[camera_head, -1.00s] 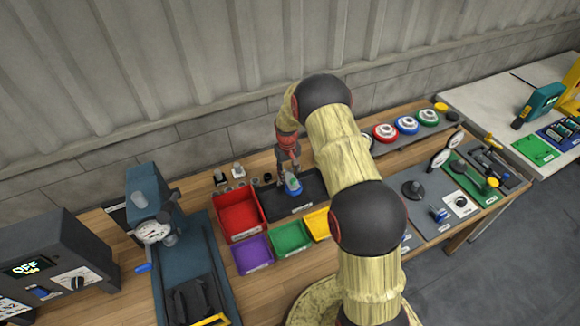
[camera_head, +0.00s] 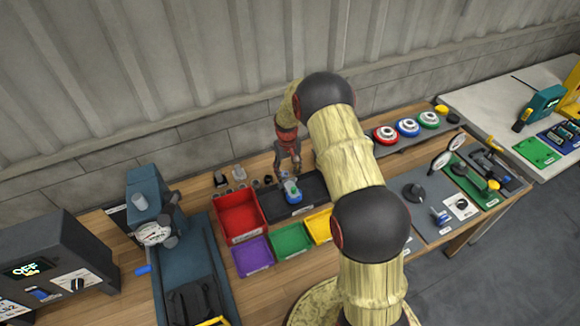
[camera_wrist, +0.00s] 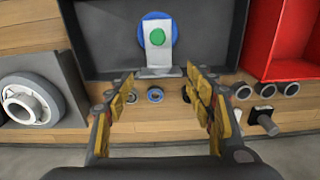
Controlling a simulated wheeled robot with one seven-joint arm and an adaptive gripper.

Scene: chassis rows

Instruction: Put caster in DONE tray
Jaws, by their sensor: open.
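The caster (camera_head: 292,193) sits in the dark tray (camera_head: 313,187), which has a small white label on its front that I cannot read. In the wrist view the caster (camera_wrist: 157,42) shows a blue disc, a pale grey bracket and a green dot, inside the dark tray (camera_wrist: 216,38) near its rim. My gripper (camera_head: 288,168) is just above and behind the caster in the head view. In the wrist view my gripper (camera_wrist: 161,76) has its two fingers spread and empty, apart from the caster.
A red bin (camera_head: 238,232) stands left of the tray, with purple (camera_head: 253,255), green (camera_head: 291,240) and yellow (camera_head: 318,225) bins in front. Several small rings and parts (camera_wrist: 242,92) lie behind the tray.

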